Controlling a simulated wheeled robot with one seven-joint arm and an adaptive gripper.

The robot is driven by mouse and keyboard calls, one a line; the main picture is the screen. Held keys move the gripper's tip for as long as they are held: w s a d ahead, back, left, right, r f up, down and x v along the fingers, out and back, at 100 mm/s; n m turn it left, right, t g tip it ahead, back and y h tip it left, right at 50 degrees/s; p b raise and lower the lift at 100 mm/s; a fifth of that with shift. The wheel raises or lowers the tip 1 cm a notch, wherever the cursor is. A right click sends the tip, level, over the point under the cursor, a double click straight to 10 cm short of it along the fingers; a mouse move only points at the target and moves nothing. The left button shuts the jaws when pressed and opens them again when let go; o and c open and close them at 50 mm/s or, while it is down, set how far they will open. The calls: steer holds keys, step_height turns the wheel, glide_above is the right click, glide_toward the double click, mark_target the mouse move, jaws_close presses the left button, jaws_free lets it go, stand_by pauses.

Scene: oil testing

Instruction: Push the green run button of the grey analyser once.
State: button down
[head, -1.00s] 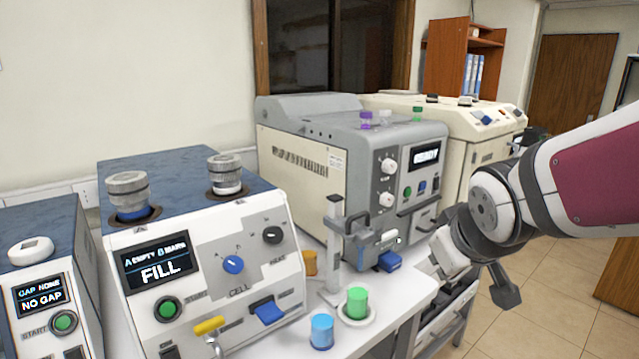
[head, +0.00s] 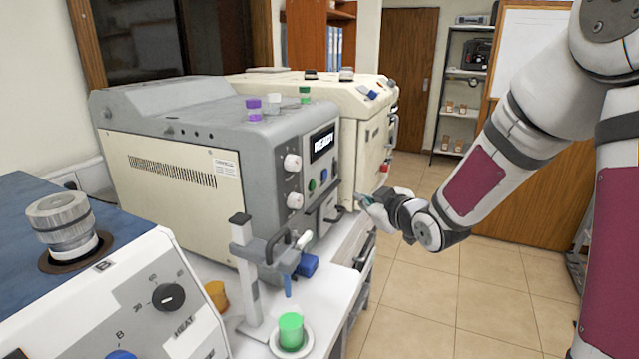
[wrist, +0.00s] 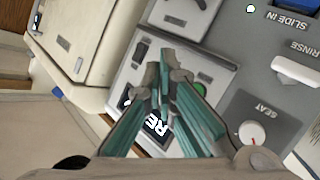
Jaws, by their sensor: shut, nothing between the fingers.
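The grey analyser (head: 215,115) stands on the bench, its control panel facing right toward my arm. Its lit display (head: 322,143) appears to read READY. The small green button (head: 312,185) sits below the display, beside a white knob. In the wrist view the picture is upside down; the green button (wrist: 200,88) shows just right of my fingers, and the display (wrist: 157,125) is partly hidden behind them. My gripper (head: 361,200) is shut and empty, to the right of the panel in the head view. Its teal fingertips (wrist: 163,68) overlap the panel; I cannot tell the distance between them.
A cream machine (head: 300,90) is behind. Open floor (head: 470,280) lies right of the bench.

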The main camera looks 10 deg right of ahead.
mark_target(313, 186)
steer(key=shift+d, duration=0.15)
steer(key=shift+w, duration=0.1)
steer(key=w+a+b, duration=0.5)
steer(key=a, duration=0.2)
steer(key=shift+a, duration=0.15)
stand_by(0.3)
steer(key=shift+w+a, duration=0.15)
stand_by(1.3)
steer(key=shift+w+a+b, duration=0.15)
steer(key=shift+a+b, duration=0.05)
steer(key=shift+b, duration=0.2)
steer(key=shift+w+a+b, duration=0.25)
steer(key=shift+a+b, duration=0.05)
stand_by(0.9)
steer(key=shift+s+d, duration=0.1)
steer(key=shift+s+d+p, duration=0.45)
steer(key=shift+d, duration=0.1)
